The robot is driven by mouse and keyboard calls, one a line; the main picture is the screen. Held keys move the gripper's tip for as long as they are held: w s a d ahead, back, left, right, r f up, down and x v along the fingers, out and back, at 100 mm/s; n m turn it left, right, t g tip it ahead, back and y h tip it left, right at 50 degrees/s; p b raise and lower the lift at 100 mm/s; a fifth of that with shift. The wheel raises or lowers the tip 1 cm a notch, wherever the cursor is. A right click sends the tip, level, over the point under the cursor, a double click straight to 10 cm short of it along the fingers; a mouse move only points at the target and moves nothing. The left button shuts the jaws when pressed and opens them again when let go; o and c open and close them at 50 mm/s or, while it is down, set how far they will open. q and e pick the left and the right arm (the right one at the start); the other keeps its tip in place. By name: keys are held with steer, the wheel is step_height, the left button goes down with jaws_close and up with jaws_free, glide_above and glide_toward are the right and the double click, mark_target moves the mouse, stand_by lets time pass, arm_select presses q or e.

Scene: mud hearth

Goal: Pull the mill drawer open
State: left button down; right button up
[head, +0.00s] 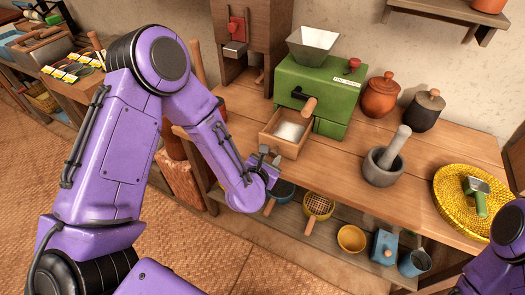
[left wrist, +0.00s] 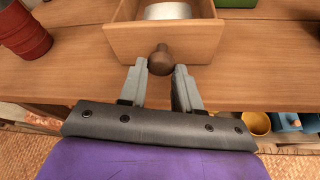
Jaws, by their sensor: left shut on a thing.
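The green mill (head: 318,92) stands on the wooden bench with a grey hopper (head: 312,46) on top. Its wooden drawer (head: 277,143) juts out of the mill's front, with white stuff inside; it also shows in the left wrist view (left wrist: 125,43). The round brown knob (left wrist: 161,58) sits on the middle of the drawer front. My left gripper (head: 266,160) is at the drawer front, and in the left wrist view its two fingertips (left wrist: 161,70) are shut on the knob, one on each side. My right gripper is out of view.
A stone mortar with pestle (head: 381,168) stands right of the drawer, with clay jars (head: 379,97) behind. A red pot (left wrist: 24,34) is left of the drawer. A lower shelf holds bowls and a sieve.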

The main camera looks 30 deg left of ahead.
arm_select(q)
steer(key=c, duration=0.8)
jaws_free()
steer(key=p+v, duration=0.3)
steer(key=v, duration=0.7)
steer(key=shift+s+r+p, duration=0.1)
steer(key=shift+s+p, duration=0.15)
steer(key=shift+p, duration=0.1)
